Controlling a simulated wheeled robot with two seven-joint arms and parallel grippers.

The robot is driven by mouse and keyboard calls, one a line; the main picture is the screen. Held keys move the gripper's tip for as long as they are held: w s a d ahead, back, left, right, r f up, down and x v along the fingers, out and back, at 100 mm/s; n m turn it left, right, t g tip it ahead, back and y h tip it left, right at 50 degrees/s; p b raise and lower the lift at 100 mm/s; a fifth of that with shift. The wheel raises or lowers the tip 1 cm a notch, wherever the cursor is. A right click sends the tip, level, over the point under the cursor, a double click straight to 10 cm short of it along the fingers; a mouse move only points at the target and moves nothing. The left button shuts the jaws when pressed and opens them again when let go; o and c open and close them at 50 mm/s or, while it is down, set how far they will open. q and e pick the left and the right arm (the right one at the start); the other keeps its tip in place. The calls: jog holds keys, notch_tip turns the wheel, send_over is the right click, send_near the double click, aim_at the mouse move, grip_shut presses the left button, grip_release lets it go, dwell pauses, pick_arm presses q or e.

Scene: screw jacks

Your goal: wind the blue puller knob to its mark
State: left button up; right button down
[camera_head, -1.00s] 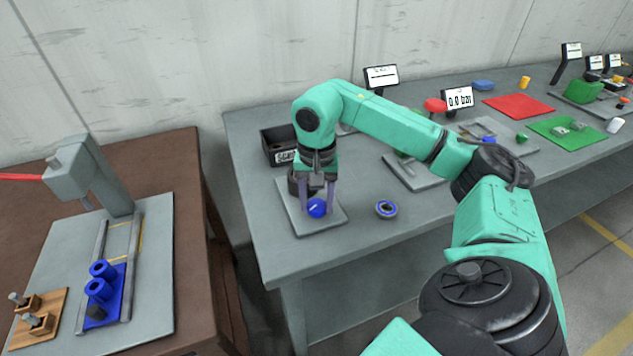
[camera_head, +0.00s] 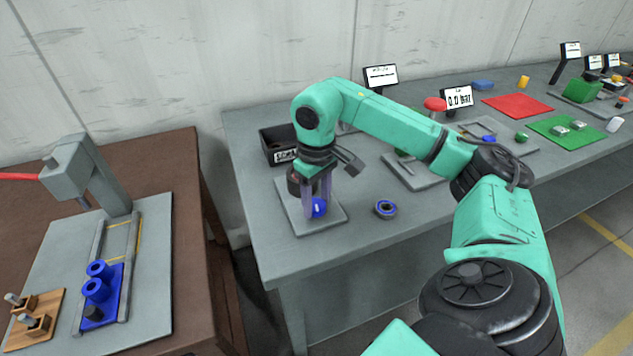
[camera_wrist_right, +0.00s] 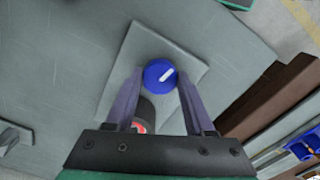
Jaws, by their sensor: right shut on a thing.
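The blue puller knob (camera_head: 319,208) stands on a square grey plate (camera_head: 308,226) near the front left of the grey table. It has a white pointer line on its top, clear in the right wrist view (camera_wrist_right: 160,74). My right gripper (camera_head: 318,200) points down at the knob, with its two purple-grey fingers shut on the knob's sides. Behind the knob a dark cylinder (camera_wrist_right: 146,112) with a red and white face shows between the fingers. I cannot make out the mark. My left gripper is not in view.
A blue-rimmed ring part (camera_head: 385,209) lies on the table right of the plate. A black bin (camera_head: 279,147) stands behind it. A brown table (camera_head: 190,230) with a press and blue parts is at the left, beyond a gap.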

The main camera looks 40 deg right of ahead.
jog(key=shift+w+r+n, duration=0.2)
jog(key=shift+r+n, duration=0.05)
jog(key=shift+n, duration=0.55)
jog(key=shift+c, duration=1.6)
grip_release()
jog(key=shift+o, duration=0.3)
jog(key=shift+s+f, duration=0.1)
